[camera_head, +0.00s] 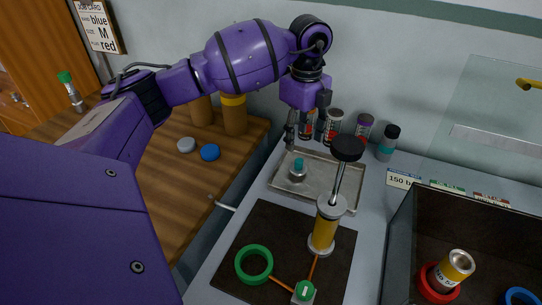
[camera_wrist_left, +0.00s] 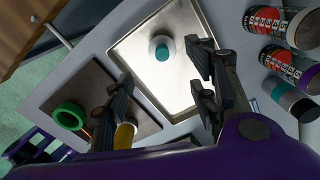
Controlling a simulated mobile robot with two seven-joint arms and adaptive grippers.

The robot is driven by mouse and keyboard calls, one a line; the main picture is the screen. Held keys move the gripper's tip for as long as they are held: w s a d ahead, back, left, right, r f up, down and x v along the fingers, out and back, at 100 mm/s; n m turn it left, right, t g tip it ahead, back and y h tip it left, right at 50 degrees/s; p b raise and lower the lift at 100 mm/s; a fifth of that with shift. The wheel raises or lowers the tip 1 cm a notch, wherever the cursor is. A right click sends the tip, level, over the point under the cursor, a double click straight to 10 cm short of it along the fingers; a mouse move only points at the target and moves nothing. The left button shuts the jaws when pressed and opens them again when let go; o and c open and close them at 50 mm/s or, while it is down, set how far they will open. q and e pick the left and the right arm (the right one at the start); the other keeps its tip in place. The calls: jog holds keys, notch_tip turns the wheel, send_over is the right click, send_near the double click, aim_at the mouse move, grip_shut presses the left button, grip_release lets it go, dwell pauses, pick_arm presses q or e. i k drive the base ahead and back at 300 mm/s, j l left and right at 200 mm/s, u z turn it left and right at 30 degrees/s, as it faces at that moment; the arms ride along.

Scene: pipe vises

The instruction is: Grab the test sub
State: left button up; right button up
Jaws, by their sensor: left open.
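A small grey metal piece with a teal top (camera_head: 298,171) stands in the shallow metal tray (camera_head: 335,184); it may be the test sub, but no label shows. My left gripper (camera_head: 306,122) is open and empty above the back of the tray. In the left wrist view the teal-topped piece (camera_wrist_left: 161,49) shows beyond and between the spread fingers (camera_wrist_left: 160,85), apart from them. Another small metal piece with a green top (camera_head: 68,84) stands on the wooden bench at far left.
A yellow hand pump (camera_head: 325,225) with a tall black knob stands on the dark mat (camera_head: 272,222), near a green ring (camera_head: 254,264). Several cans and a bottle (camera_head: 388,143) line the wall behind the tray. A dark, clear-shielded box (camera_head: 425,215) at right holds a yellow-labelled cylinder (camera_head: 456,268).

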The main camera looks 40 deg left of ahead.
aim_at(457, 264)
jog(key=k, duration=1.5)
